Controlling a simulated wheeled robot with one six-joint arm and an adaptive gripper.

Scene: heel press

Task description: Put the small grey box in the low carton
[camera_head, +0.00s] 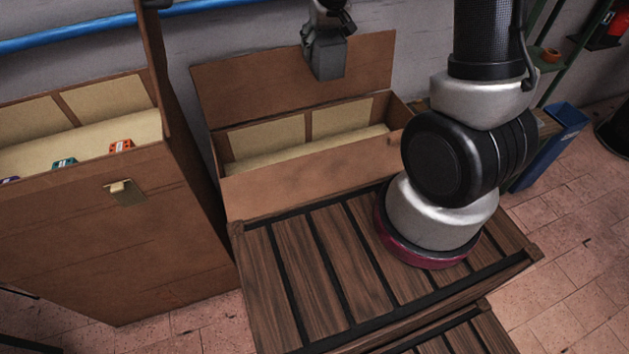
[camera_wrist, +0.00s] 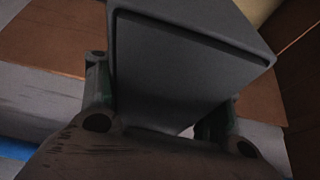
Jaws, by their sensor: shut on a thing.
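The small grey box (camera_head: 328,58) is held in my gripper (camera_head: 328,27), which points downward at the top middle of the head view. In the wrist view the grey box (camera_wrist: 190,75) fills the middle, with a finger on each side of it. The low carton (camera_head: 300,187) stands open below the box in the head view, its back flap raised. The box overlaps that flap in the picture and hangs clear above the carton's opening. The carton's pale inside is divided, and I see nothing lying in it.
A taller open carton (camera_head: 120,230) stands at left, with several small coloured items inside. Its raised flap (camera_head: 156,70) rises beside the low carton. A dark slatted wooden platform (camera_head: 330,262) lies in front. A blue bin (camera_head: 553,145) stands at right.

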